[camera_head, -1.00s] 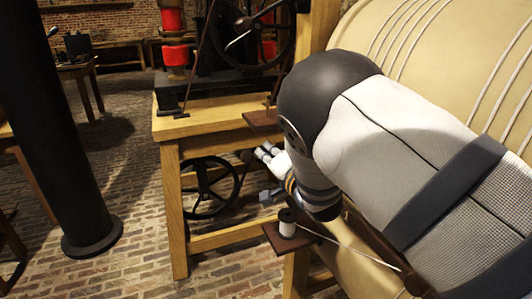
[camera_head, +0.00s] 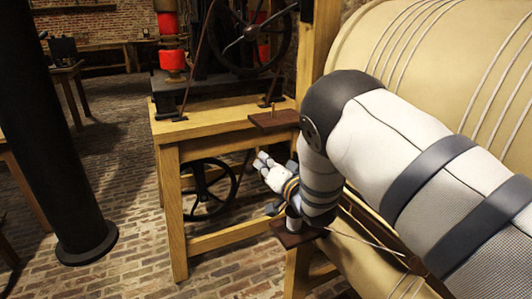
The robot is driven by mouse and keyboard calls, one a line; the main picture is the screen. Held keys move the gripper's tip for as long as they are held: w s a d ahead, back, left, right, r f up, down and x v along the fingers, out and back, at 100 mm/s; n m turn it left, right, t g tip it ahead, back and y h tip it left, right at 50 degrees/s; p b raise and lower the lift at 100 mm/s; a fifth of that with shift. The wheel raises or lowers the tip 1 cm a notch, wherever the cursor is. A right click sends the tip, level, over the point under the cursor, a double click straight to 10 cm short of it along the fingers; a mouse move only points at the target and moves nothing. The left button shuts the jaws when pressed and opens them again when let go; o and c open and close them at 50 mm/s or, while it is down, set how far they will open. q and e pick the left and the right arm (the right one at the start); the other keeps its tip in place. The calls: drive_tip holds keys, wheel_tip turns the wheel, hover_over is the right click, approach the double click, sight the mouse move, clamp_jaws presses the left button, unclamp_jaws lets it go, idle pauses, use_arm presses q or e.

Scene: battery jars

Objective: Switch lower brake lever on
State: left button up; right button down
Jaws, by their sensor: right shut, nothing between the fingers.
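My right gripper (camera_head: 263,161) is shut and empty, reaching left from beside the cream drum, in front of the wooden frame's opening. The brake lever cannot be picked out with certainty. A brown wooden piece with a small upright peg (camera_head: 275,119) sticks out above the gripper. A similar lower brown piece (camera_head: 292,239) lies below my wrist, with a pale spool (camera_head: 293,222) on it, partly hidden by my arm. My left gripper is not in view.
A large cream drum (camera_head: 400,65) fills the right side. The wooden frame (camera_head: 173,215) carries a dark machine, with a spoked wheel (camera_head: 210,188) beneath. A black pillar (camera_head: 60,130) stands at left. Brick floor (camera_head: 125,260) is clear between pillar and frame.

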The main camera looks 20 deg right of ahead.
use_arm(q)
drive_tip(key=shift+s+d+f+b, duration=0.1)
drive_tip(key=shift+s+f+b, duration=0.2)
use_arm(e)
drive_tip(key=shift+a+f+n, duration=0.2)
drive_tip(key=shift+f+n, duration=0.4)
drive_tip(key=shift+f, duration=0.25)
drive_tip(key=shift+a+f+n, duration=0.2)
drive_tip(key=shift+f+n, duration=0.4)
drive_tip(key=shift+f, duration=0.3)
drive_tip(key=shift+a+f+n, duration=0.2)
drive_tip(key=shift+f+n, duration=0.4)
drive_tip(key=shift+f, duration=0.25)
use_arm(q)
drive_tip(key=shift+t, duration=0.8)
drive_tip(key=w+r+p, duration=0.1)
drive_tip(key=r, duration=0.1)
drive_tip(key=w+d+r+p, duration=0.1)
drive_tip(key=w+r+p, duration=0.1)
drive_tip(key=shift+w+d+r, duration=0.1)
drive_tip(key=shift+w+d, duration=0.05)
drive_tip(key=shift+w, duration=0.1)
use_arm(e)
drive_tip(key=s+d+r, duration=0.1)
drive_tip(key=s+r, duration=0.3)
drive_tip(key=s, duration=0.6)
drive_tip(key=shift+s+d+r, duration=0.25)
drive_tip(key=shift+s, duration=0.1)
